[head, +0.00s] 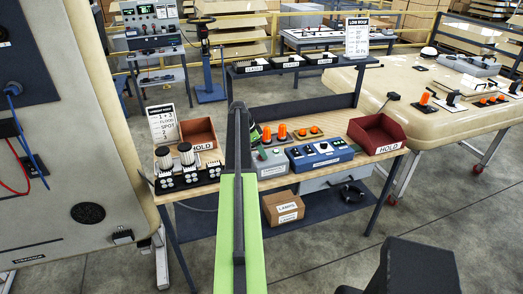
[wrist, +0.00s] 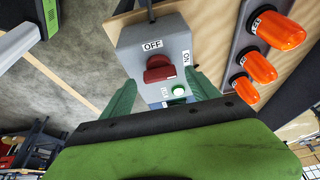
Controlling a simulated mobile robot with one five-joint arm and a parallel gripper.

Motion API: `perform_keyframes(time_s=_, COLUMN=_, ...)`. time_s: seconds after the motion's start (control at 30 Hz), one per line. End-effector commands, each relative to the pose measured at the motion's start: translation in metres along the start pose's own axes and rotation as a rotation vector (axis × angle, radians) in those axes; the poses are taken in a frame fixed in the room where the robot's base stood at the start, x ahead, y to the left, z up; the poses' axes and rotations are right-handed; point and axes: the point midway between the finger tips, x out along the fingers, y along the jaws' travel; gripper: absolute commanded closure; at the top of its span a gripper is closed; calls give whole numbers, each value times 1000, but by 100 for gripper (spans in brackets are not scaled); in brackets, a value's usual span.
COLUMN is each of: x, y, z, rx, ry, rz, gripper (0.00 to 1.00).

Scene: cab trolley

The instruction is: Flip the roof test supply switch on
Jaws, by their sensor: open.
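A grey switch box (head: 270,162) stands on the bench top, left of a blue box. In the wrist view the same box (wrist: 132,38) carries a red turn switch (wrist: 159,70) with an OFF label above it and an ON label at its right. The way the switch points is hard to tell. No roof supply name is readable. My gripper (head: 257,137) is open above the bench; in the wrist view its green fingers (wrist: 162,92) lie either side of the box's lower part, contact unclear.
Orange lamps (head: 283,132) stand behind the box; they also show at the right of the wrist view (wrist: 262,68). The blue box (head: 320,152) is close on its right.

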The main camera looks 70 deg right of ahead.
Motion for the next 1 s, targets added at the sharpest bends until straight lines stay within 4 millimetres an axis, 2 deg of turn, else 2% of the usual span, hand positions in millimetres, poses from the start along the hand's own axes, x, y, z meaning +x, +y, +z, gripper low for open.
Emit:
perform_keyframes(time_s=0.03, x=-14, y=0, z=-3, rx=-1, ry=0, rz=0, gripper=30)
perform_keyframes(time_s=0.6, x=-149, y=1, z=-5, rx=-1, ry=1, rz=0, gripper=30)
perform_keyframes(time_s=0.73, x=-164, y=1, z=-3, rx=0, ry=1, rz=1, gripper=30)
perform_keyframes(time_s=1.0, x=-163, y=0, z=0, rx=0, ry=1, rz=1, gripper=30)
